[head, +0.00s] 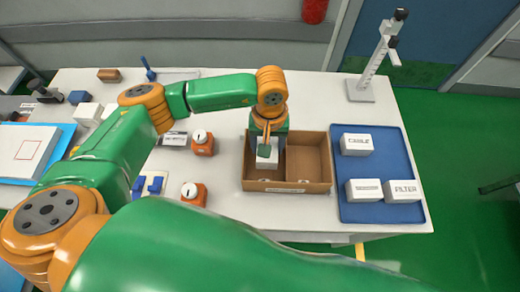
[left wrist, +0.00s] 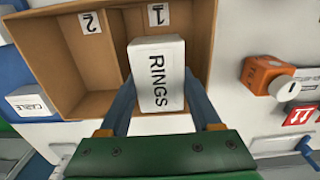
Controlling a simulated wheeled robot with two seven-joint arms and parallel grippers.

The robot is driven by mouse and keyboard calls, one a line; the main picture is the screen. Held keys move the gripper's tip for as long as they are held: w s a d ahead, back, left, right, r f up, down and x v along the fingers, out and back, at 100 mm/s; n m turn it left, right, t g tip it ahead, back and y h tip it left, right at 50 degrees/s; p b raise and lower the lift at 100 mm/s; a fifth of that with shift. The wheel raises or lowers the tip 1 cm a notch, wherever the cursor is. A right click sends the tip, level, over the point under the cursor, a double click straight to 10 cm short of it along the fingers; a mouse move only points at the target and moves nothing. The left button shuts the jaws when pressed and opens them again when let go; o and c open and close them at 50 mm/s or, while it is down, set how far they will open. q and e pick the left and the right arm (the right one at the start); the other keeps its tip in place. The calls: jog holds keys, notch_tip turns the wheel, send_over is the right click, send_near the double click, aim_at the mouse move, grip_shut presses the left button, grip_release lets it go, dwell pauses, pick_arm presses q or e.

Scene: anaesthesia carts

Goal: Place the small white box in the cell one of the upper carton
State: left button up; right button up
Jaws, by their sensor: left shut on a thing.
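A small white box labelled RINGS (left wrist: 158,76) is held between the fingers of my left gripper (left wrist: 162,92). In the head view the box (head: 268,160) shows under my left gripper (head: 267,147), within the outline of the left cell of the brown carton (head: 288,187). The wrist view shows the carton (left wrist: 63,65) with paper labels 1 (left wrist: 160,17) and 2 (left wrist: 90,22); the box is on the side of label 1. I cannot tell whether it touches the cell floor. My right gripper is out of view.
A blue tray (head: 375,214) with white boxes lies right of the carton. Orange blocks with white knobs (head: 203,143) stand to its left. A white stand (head: 361,92) is at the back right. The carton's right cell (head: 308,158) looks empty.

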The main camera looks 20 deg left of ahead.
pick_arm(q)
jog(key=f, duration=0.1)
jog(key=a+f+p, duration=0.1)
jog(key=f, duration=0.1)
jog(key=s+f+p, duration=0.1)
jog(key=shift+a+f, duration=0.2)
jog(key=shift+f, duration=0.5)
jog(key=shift+w+f, duration=0.1)
jog(key=shift+f, duration=0.05)
jog(key=o, duration=1.5)
jog(key=shift+c, duration=0.2)
